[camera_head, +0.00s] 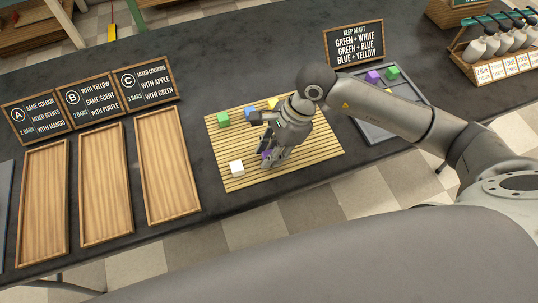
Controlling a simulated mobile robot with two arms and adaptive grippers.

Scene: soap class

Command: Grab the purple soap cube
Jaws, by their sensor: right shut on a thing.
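The purple soap cube (266,154) shows as a small patch at the fingers of my right gripper (267,149), over the slatted mat (315,150). The fingers are shut on it and hide most of it. I cannot tell whether it touches the mat. Another purple cube (372,76) lies on the dark tray (372,133) at the right. My left gripper is out of view.
A green cube (223,118), a blue cube (249,112), a yellow cube (273,103) and a white cube (236,168) are on the mat. Wooden trays (168,165) stand empty at the left. A sign (354,43) stands behind the dark tray, which also holds a green cube (392,72).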

